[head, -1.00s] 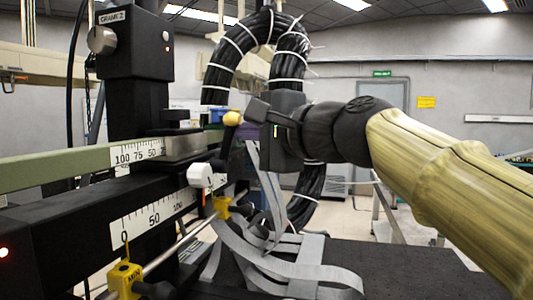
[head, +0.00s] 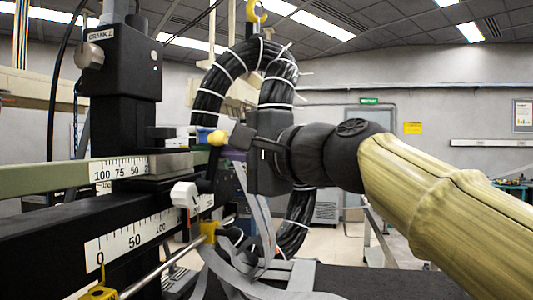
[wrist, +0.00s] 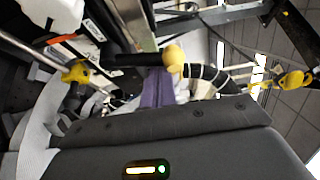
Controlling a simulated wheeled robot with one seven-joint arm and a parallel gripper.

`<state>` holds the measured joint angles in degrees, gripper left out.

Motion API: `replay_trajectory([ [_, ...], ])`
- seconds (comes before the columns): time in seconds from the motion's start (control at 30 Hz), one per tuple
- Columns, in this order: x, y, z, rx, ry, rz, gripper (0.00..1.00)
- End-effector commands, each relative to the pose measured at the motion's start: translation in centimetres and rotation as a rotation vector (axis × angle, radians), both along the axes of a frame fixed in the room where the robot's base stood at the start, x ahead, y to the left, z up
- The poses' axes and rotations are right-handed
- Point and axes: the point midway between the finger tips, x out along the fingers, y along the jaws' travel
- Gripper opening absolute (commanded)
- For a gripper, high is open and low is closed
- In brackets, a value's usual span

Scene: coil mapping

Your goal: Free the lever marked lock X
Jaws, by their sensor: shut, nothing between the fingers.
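A black lever with a yellow knob (head: 217,138) stands up beside the scale rails in the head view. The wrist view shows its yellow knob (wrist: 173,57) and black shaft (wrist: 138,60) close in front of my gripper. I cannot read a lock X mark on it. My gripper (head: 241,136) is shut and empty, its fingers just right of the knob in the head view. I cannot tell whether they touch it.
Two rails carry a upper scale (head: 118,169) and a lower scale (head: 135,240). A white knob (head: 185,195) and a yellow clamp (head: 208,231) sit below the lever. A black column marked CRANK Z (head: 124,60) stands left. Grey straps (head: 272,280) lie below my gripper.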

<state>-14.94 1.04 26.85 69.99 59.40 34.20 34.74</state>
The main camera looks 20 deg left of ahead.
Motion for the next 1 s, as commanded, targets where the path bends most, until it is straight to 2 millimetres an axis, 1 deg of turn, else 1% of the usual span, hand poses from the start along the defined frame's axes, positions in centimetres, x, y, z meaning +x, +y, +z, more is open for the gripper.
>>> replay_trajectory([
  [0.17,-0.7,-2.2,-0.2,0.002,-0.005,-0.005,0.00],
  [0.8,-4.8,-14.0,-0.2,0.003,-0.002,-0.004,0.00],
  [0.9,-5.2,-15.3,-0.2,0.001,0.000,-0.002,0.00],
  [1.0,-5.5,-16.0,-0.1,0.001,0.000,-0.001,0.00],
])
